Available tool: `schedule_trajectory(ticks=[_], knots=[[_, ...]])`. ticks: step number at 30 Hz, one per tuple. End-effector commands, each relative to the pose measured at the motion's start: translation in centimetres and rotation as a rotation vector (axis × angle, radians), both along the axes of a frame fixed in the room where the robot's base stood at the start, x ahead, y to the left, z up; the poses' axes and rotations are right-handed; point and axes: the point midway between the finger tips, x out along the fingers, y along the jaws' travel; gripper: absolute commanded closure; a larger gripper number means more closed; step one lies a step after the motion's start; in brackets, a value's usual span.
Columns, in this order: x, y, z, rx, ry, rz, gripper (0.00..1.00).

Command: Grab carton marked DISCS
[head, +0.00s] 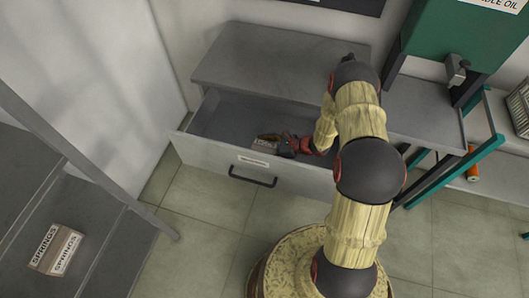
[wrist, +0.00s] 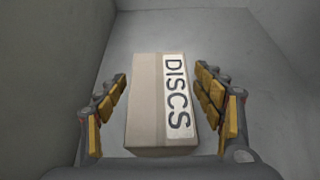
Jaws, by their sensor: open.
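The carton marked DISCS (wrist: 145,105) is a tan box with a white label lying on the floor of an open drawer, in the wrist view. My gripper (wrist: 165,105) is open, with its yellow-padded fingers on either side of the carton. A gap shows between the carton and the left finger; the right finger is close to the label side. In the head view my gripper (head: 282,147) reaches down into the drawer (head: 222,120), and the carton (head: 263,146) is partly hidden by it near the front panel.
The drawer's front panel (head: 210,164) has a dark handle (head: 253,175) and stands close to my gripper. The rest of the drawer looks empty. A carton marked SPRINGS (head: 55,249) lies on a shelf at lower left. An orange spool (head: 473,168) stands at right.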

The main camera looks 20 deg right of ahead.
Motion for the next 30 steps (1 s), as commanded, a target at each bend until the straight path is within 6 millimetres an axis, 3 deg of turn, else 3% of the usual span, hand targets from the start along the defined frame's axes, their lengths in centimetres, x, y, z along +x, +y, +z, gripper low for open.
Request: schedule_trajectory(ticks=[6, 14, 30], knots=[[1.2, 1.7, -1.2, -0.001, 0.0, 0.0, 0.32], [1.3, 1.8, -1.1, -0.001, 0.0, 0.0, 0.32], [1.3, 1.8, -1.1, -0.001, 0.0, 0.0, 0.63]])
